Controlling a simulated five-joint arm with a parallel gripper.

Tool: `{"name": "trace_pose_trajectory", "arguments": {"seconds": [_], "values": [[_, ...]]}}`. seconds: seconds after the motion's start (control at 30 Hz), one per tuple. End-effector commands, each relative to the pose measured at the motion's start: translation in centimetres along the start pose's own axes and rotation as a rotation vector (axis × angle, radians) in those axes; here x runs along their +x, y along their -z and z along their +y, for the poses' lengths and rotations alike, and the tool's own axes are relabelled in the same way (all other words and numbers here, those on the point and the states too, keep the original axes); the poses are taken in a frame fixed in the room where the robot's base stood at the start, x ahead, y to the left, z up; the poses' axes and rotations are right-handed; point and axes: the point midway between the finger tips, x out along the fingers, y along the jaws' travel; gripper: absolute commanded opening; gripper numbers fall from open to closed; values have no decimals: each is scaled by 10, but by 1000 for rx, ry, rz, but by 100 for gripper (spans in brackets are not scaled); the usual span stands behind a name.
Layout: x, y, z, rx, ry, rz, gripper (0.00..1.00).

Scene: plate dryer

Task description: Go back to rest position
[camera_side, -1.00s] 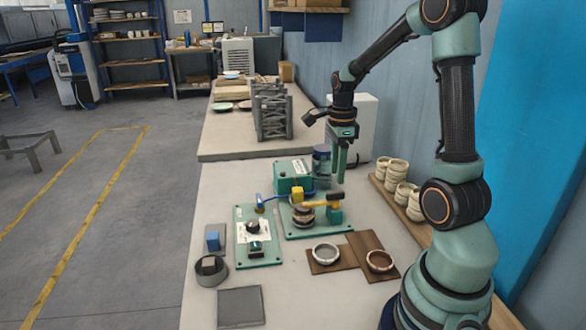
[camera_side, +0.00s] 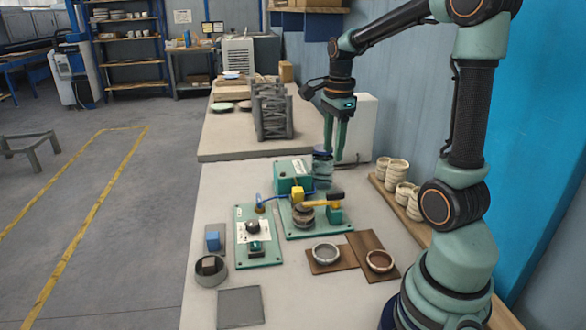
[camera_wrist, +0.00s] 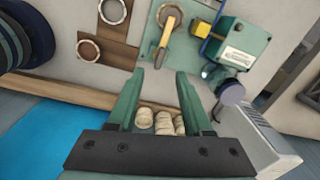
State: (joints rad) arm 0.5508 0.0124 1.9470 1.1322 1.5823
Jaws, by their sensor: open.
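My gripper (camera_side: 336,154) hangs in the air with its green fingers pointing down, apart and empty.
Below are a green box (camera_side: 289,178), a yellow-handled tool (camera_side: 318,203), a green panel (camera_side: 257,253) and two small bowls (camera_side: 325,253) (camera_side: 379,261) on brown boards. Stacked cream cups (camera_side: 400,191) stand at the right. A grey rack (camera_side: 272,112) stands behind.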

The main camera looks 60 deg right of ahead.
Motion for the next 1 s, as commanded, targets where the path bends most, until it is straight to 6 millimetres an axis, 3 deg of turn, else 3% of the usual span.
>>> {"name": "trace_pose_trajectory", "arguments": {"seconds": [0.3,0.6,0.8,1.0], "values": [[-32,-83,50,-958,215,33,50],[-41,-134,105,-1786,417,158,50],[-41,-147,122,-2048,486,226,50],[-41,-148,124,-2090,493,237,50]]}}
